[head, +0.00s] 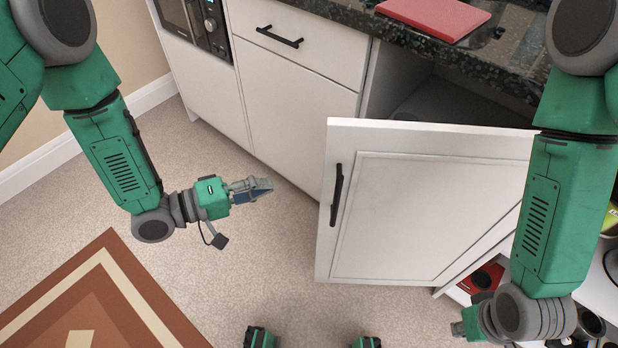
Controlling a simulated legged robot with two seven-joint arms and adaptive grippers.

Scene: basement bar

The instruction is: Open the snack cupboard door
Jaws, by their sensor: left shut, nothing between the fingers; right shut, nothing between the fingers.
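The white cupboard door (420,205) stands swung well out from the cabinet, with the dark cupboard opening (450,95) showing behind its top edge. Its black bar handle (337,195) is on the door's left side. My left gripper (262,188) is shut and empty, to the left of the handle and apart from it, above the floor. My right gripper (462,328) is at the lower right, below the door's bottom edge and partly hidden by its own wrist; it appears shut, and it is not touching the handle.
A dark stone counter (365,32) carries a red board (435,15). A drawer with a black handle (280,37) and an oven (195,22) are at the upper left. An open shelf with a red item (483,278) is at the lower right. A patterned rug (100,300) lies on clear floor.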

